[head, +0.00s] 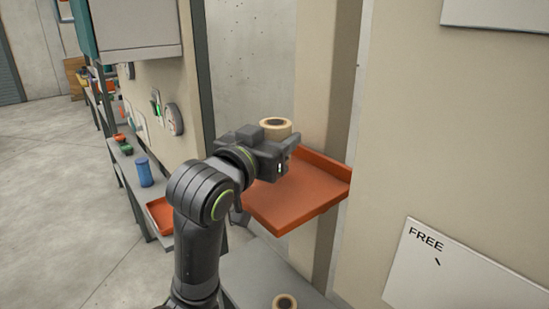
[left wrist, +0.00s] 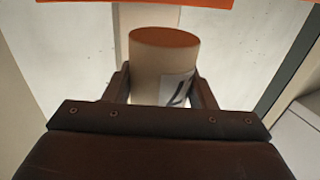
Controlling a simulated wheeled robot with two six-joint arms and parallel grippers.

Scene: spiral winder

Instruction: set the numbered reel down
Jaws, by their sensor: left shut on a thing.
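My left gripper (left wrist: 161,92) is shut on a cream reel, the numbered reel (left wrist: 165,58); its two fingers stand on either side of it. A white label with part of a dark mark shows on the reel's side; I cannot read the whole mark. In the head view the reel (head: 275,123) shows its round top above the gripper (head: 272,143), over the back part of an orange tray (head: 299,196). I cannot tell how high it is above the tray. My right gripper is not in view.
Another reel (head: 284,301) stands at the bottom edge of the head view, on a grey surface below the tray. A white board marked FREE (head: 459,268) is at the right. A shelf with a blue can (head: 144,172) is at the left. The tray's front part is bare.

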